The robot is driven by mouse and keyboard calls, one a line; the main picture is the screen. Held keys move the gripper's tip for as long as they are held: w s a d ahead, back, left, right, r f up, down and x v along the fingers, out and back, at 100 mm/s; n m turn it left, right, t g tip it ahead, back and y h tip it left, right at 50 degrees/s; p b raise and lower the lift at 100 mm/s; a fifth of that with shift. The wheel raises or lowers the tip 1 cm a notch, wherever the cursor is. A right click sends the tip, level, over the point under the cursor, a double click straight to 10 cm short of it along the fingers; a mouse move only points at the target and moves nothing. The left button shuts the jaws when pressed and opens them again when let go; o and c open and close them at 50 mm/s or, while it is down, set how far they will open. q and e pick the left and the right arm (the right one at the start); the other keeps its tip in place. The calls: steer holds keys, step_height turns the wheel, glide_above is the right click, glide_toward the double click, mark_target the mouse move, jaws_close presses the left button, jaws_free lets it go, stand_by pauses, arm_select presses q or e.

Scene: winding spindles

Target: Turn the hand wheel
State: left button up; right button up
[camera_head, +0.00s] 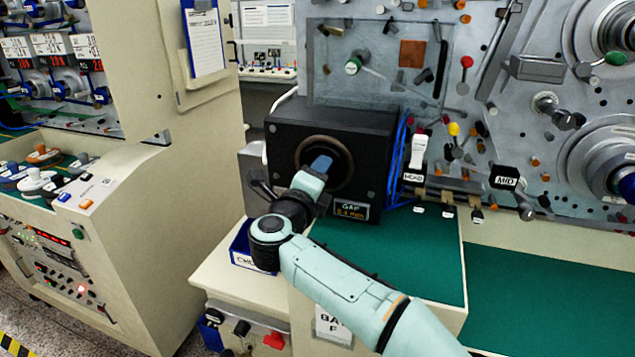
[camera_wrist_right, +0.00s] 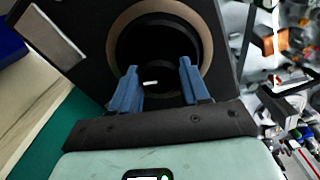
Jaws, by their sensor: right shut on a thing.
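The black box (camera_head: 372,135) stands on the green bench top, and its front face has a round brown-rimmed recess. The dark hand wheel (camera_wrist_right: 160,95) sits in that recess, with a small white mark between my fingers in the right wrist view. It is mostly hidden in the head view. My right gripper (camera_head: 321,165) reaches into the recess; its blue fingers also show in the right wrist view (camera_wrist_right: 158,68). They are apart, one on each side of the wheel's dark middle, and shut on it. A small display (camera_head: 351,211) on the box reads GAP and about 0.4 mm. My left gripper is out of view.
Blue cables (camera_head: 398,150) run down beside the box. A blue bin (camera_head: 241,247) stands below my wrist. A grey panel with rollers and spindles (camera_head: 612,165) fills the right. A beige cabinet (camera_head: 170,235) stands on the left. The green bench top (camera_head: 550,300) is clear at lower right.

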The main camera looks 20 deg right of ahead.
steer(key=shift+d+f+m+b, duration=0.1)
steer(key=shift+m+b, duration=0.35)
steer(key=shift+m, duration=0.45)
steer(key=o, duration=1)
steer(key=b+v, duration=0.1)
steer(key=v, duration=1.2)
steer(key=shift+s+b, duration=0.2)
steer(key=shift+b, duration=0.15)
